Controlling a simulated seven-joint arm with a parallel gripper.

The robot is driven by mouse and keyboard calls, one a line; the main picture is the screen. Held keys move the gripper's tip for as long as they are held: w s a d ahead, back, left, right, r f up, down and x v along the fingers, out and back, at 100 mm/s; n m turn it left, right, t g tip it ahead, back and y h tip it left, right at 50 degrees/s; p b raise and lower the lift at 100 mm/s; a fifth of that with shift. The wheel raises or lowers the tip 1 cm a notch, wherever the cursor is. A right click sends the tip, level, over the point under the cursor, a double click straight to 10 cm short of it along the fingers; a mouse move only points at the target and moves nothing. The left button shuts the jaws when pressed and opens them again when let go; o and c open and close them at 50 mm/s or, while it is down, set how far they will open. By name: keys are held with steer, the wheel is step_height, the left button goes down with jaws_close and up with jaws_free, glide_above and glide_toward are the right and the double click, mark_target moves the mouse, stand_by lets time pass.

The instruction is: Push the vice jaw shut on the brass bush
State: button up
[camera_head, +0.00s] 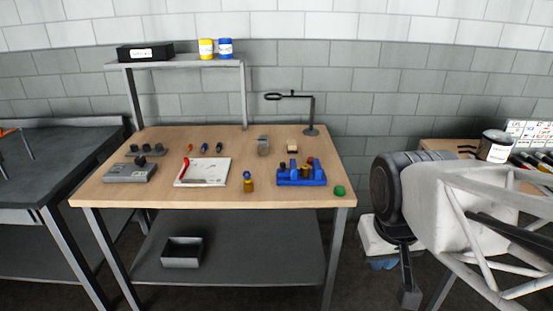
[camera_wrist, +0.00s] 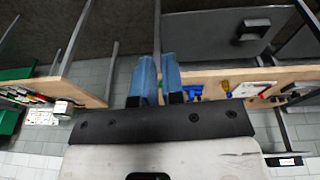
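The blue vice (camera_head: 315,181) sits near the front right of the wooden bench in the head view, with small brass-coloured and dark parts at its jaws. I cannot tell at this size which part is the brass bush or how wide the jaw gap is. In the wrist view a small blue shape, likely the vice (camera_wrist: 193,92), shows just right of my fingers. My gripper (camera_wrist: 160,57) has two light-blue fingers with a narrow gap between them, and nothing is held. In the head view its fingers (camera_head: 382,264) hang low, right of the bench and apart from the vice.
A green button (camera_head: 339,190) lies right of the vice, and a brass-and-blue piece (camera_head: 248,183) stands left of it. A magnifier stand (camera_head: 312,115) rises behind. A white board (camera_head: 203,172) and grey box (camera_head: 130,172) lie further left. Another bench (camera_head: 436,150) stands at the right.

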mark_target(280, 168)
steer(key=w+r+n, duration=0.1)
steer(key=w+n, duration=0.1)
steer(key=w, duration=0.3)
steer(key=w+a+r+n+h, duration=0.1)
steer(key=w+n, duration=0.1)
steer(key=w, duration=0.3)
steer(key=w+a+r+n, duration=0.1)
steer(key=w, duration=0.4)
steer(key=shift+a+r+n+g+h, duration=0.1)
steer(key=shift+n+g+h, duration=0.3)
jaws_close()
steer(key=w+a+f+n+h, duration=0.15)
steer(key=w+a+n, duration=0.25)
steer(key=w, duration=0.5)
steer(key=w+a+f+n+h, duration=0.1)
steer(key=w+a+f+n, duration=0.2)
steer(key=w, duration=0.7)
steer(key=w+a+n+h, duration=0.1)
steer(key=w+a+n, duration=0.4)
steer(key=w, duration=0.4)
steer(key=w+a+f+n+t+h, duration=0.2)
steer(key=w+a+f+n, duration=0.3)
steer(key=w+a+f, duration=0.4)
steer(key=w+a, duration=0.4)
steer(key=shift+f, duration=0.15)
